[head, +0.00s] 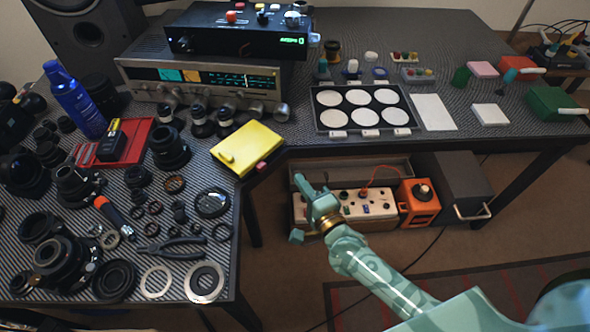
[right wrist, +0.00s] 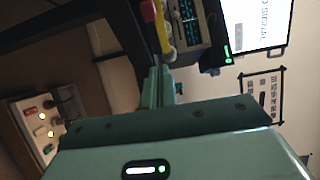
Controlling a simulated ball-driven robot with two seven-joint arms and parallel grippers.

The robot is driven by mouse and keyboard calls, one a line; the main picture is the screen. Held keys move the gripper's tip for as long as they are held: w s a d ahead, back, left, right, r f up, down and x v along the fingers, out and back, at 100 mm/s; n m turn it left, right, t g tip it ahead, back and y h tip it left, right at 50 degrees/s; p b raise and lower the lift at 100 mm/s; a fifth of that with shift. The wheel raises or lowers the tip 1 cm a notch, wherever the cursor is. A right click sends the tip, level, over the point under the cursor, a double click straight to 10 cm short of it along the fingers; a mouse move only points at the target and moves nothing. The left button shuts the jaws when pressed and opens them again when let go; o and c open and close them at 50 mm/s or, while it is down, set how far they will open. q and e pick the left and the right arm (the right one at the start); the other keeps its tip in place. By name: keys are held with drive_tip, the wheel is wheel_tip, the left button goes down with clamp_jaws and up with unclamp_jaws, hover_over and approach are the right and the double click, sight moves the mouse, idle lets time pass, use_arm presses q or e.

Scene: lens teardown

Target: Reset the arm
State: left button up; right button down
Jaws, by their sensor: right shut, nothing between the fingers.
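My right arm comes in from the lower right of the head view. My right gripper (head: 301,181) is over the open floor gap in front of the tables, off both table tops. Its fingers are together with nothing between them. In the right wrist view the shut fingers (right wrist: 160,84) stick up past the pale green hand, and no object touches them. My left gripper does not show in either view.
The left table holds lens parts, pliers (head: 172,248), a blue spray can (head: 76,98) and a yellow box (head: 247,149) at its corner. Below the back table are a power strip (head: 366,204), an orange unit (head: 417,202) and a dark drawer box (head: 455,180).

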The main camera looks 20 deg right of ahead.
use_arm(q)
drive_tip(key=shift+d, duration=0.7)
use_arm(e)
drive_tip(key=shift+s+d, duration=0.1)
drive_tip(key=shift+s, duration=0.3)
